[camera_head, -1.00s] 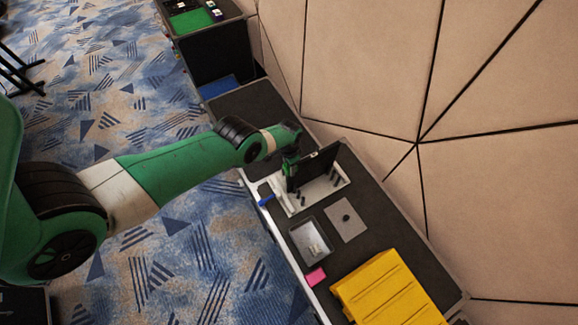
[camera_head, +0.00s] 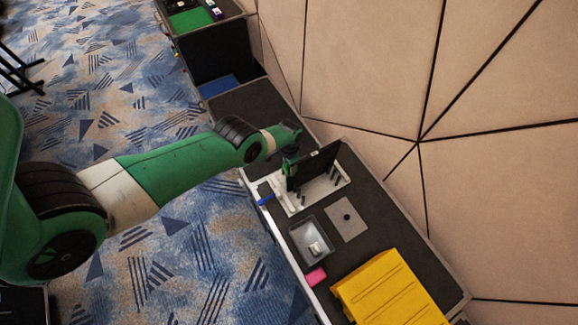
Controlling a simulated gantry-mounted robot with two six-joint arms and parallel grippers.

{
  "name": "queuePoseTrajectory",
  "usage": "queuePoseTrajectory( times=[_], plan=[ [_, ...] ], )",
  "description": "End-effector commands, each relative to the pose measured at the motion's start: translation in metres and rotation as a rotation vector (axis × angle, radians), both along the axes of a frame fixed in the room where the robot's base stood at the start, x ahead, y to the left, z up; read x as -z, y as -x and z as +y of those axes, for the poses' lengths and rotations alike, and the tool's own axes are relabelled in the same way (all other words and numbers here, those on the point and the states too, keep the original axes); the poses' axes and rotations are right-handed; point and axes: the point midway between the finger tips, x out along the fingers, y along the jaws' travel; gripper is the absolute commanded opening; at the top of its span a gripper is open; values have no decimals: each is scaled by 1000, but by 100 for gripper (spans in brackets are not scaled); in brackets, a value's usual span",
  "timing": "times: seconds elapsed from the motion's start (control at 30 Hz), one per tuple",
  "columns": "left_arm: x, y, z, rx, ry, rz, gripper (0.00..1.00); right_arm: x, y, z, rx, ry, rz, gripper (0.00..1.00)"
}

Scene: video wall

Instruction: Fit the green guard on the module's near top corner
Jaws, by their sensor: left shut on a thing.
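The module (camera_head: 315,166) is a dark flat panel standing upright on a white stand (camera_head: 300,203) on the case top. My left gripper (camera_head: 290,158) is at the module's top left corner, shut on the green guard (camera_head: 288,167). The guard shows only as a small green patch at that corner. Whether it is seated on the module or just touching it is too small to tell. My right gripper is not in view.
A grey tray (camera_head: 300,232) with a small light item, a grey plate (camera_head: 347,217) with a dark knob, a pink block (camera_head: 315,277) and a yellow case (camera_head: 388,290) lie to the right. A blue-handled tool (camera_head: 266,200) lies at the near edge. The wall is close behind.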

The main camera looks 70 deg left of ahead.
Motion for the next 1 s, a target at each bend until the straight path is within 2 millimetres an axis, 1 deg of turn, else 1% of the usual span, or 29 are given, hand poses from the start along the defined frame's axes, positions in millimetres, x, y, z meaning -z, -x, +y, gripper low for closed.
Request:
queuePoseTrajectory(
  times=[0.13, 0.17, 0.2, 0.33, 0.53, 0.57, 0.63, 0.67, 0.87, 1.0],
  plan=[
    [0, 0, 0, 0, 0, 0, 0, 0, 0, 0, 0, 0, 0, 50],
    [0, 0, 0, 0, 0, 0, 53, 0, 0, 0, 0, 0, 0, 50],
    [0, 0, 0, 0, 0, 0, 60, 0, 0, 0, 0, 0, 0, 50],
    [0, 0, 0, 0, 0, 0, 83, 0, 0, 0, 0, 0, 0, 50],
    [0, 0, 0, 0, 0, 0, 84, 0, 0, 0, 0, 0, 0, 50],
    [0, 0, 0, 0, 0, 0, 86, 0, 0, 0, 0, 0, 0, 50],
    [0, 0, 0, 0, 0, 0, 99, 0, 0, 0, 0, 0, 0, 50],
    [0, 0, 0, 0, 0, 0, 100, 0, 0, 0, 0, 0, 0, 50],
    [-1, 0, 0, 0, 0, 0, 100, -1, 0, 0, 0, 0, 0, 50],
    [-9, 0, 0, 0, 0, 0, 100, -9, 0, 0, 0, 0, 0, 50]
  ],
)
